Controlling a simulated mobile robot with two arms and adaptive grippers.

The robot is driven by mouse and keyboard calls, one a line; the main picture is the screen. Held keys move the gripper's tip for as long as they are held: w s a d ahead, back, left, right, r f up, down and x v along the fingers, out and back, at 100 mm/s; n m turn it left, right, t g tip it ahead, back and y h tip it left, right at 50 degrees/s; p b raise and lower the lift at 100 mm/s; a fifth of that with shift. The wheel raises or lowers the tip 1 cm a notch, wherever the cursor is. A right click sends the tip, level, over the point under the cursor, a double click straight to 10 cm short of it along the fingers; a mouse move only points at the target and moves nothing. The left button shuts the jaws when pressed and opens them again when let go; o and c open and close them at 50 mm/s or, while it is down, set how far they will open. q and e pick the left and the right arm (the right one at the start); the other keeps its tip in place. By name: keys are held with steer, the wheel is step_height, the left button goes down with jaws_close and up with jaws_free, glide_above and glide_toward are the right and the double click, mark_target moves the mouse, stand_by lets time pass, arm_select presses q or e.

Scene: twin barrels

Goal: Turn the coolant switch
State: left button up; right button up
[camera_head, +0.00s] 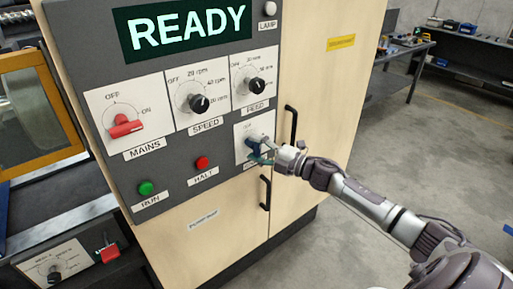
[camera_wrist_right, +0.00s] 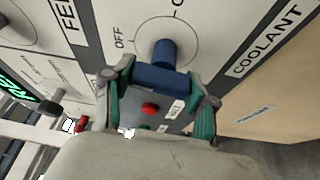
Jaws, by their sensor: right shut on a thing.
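The coolant switch is a blue handle on a white plate with a printed circle and an OFF mark; it shows in the right wrist view (camera_wrist_right: 163,76), beside the COOLANT label (camera_wrist_right: 268,40). A second mark at the top edge is cut off. My right gripper (camera_wrist_right: 160,84) has its green-padded fingers on either side of the blue handle, shut on it. In the head view the right gripper (camera_head: 264,153) reaches the plate (camera_head: 243,131) at the panel's lower right and covers most of the switch and its label. My left gripper is not in view.
The panel has a red MAINS switch (camera_head: 126,126), black SPEED (camera_head: 199,103) and FEED (camera_head: 256,86) knobs, a red HALT button (camera_head: 201,163) and a green RUN button (camera_head: 146,188). Black door handles (camera_head: 290,125) stand close to my right gripper. The display reads READY.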

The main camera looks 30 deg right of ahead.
steer(key=shift+n, duration=0.5)
steer(key=shift+f, duration=0.1)
steer(key=o, duration=1.2)
steer(key=shift+c, duration=0.2)
steer(key=shift+s, duration=0.1)
steer(key=v, duration=1.2)
steer(key=shift+r, duration=0.3)
